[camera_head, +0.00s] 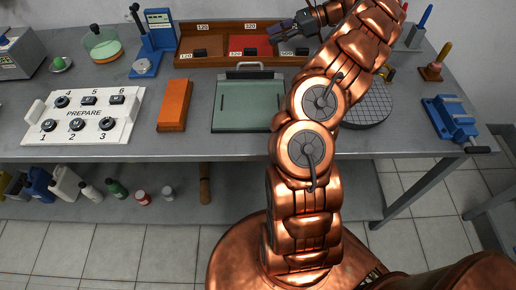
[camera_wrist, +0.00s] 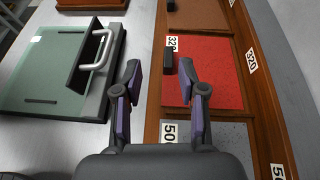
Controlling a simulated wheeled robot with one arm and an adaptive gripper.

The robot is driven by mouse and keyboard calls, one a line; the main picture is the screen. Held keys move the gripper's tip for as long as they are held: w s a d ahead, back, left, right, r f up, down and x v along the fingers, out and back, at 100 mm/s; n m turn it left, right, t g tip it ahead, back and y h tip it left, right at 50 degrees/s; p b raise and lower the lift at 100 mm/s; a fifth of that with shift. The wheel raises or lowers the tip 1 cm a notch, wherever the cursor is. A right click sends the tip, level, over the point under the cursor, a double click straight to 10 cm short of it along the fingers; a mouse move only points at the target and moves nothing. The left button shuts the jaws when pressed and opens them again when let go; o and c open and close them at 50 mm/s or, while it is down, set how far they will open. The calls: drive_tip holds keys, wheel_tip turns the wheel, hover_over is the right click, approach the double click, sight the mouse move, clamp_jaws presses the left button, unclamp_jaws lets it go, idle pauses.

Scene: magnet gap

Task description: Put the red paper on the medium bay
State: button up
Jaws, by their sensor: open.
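The red paper (camera_wrist: 215,85) lies flat in the middle bay of a wooden tray (camera_head: 180,60), a bay labelled 320; it also shows in the head view (camera_head: 250,42). A small dark block (camera_wrist: 168,61) sits at that bay's front edge, by the 320 label. My gripper (camera_wrist: 160,68) is open, with nothing held. In the wrist view its fingertips appear either side of the dark block's near end; whether they touch it I cannot tell. In the head view my gripper (camera_head: 275,33) is at the red paper's right side, and my arm hides part of the right bay.
The left bay holds brown paper (camera_head: 201,40), labelled 120. The right bay (camera_wrist: 232,136) is grey, labelled 500. A green plate with a metal handle (camera_head: 247,104) lies in front of the tray. An orange block (camera_head: 174,105) and a white numbered board (camera_head: 85,117) are to the left.

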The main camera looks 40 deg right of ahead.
drive_tip(key=w+a+r+n+g, duration=0.2)
drive_tip(key=a+r+n, duration=0.2)
drive_tip(key=a, duration=0.7)
drive_tip(key=s+a+r+n+g+h, duration=0.1)
drive_tip(key=s+a+r+n+g, duration=0.2)
drive_tip(key=a, duration=0.7)
drive_tip(key=s+a+n+g+h, duration=0.1)
drive_tip(key=s+a+n+g, duration=0.3)
drive_tip(key=a, duration=0.7)
drive_tip(key=s+a+f+n+h, duration=0.1)
drive_tip(key=s+a+n+h, duration=0.2)
drive_tip(key=s, duration=0.4)
drive_tip(key=s+a+f+n+h, duration=0.1)
drive_tip(key=s+a+f+n, duration=0.1)
drive_tip(key=s+a+n, duration=0.35)
drive_tip(key=s+d+f+n+h, duration=0.2)
drive_tip(key=s+d+f, duration=0.1)
drive_tip(key=s, duration=0.5)
drive_tip(key=s+d+f+n+h, duration=0.2)
drive_tip(key=s+d+h, duration=0.1)
drive_tip(key=s, duration=0.5)
drive_tip(key=shift+s+d+f+n, duration=0.25)
drive_tip(key=shift+f+n, duration=0.1)
drive_tip(key=shift+f, duration=0.05)
